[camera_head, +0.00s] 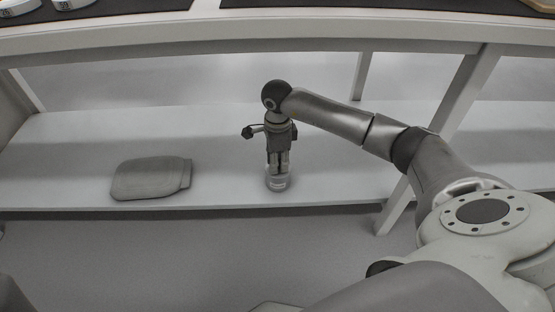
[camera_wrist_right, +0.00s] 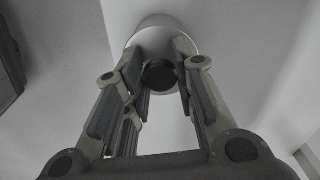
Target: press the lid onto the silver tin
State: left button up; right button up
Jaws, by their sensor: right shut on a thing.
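The silver tin (camera_head: 277,184) stands upright on the low white shelf, near its front edge. My right gripper (camera_head: 278,168) points straight down over it, with its fingertips at the top of the tin. In the right wrist view the right gripper (camera_wrist_right: 160,65) is shut on the lid by its dark round knob (camera_wrist_right: 160,76), which sits between the fingers. A pale round top (camera_wrist_right: 165,35) shows beyond the knob. I cannot tell the lid's edge from the tin's, or whether a gap lies between them. My left gripper is not in view.
A flat grey pad-like object (camera_head: 150,178) lies on the shelf (camera_head: 60,150) left of the tin. The shelf around the tin is clear.

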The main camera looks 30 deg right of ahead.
jog(key=o, duration=1)
jog(key=shift+o, duration=0.3)
jog(key=o, duration=0.4)
jog(key=shift+o, duration=0.2)
jog(key=shift+r, duration=0.1)
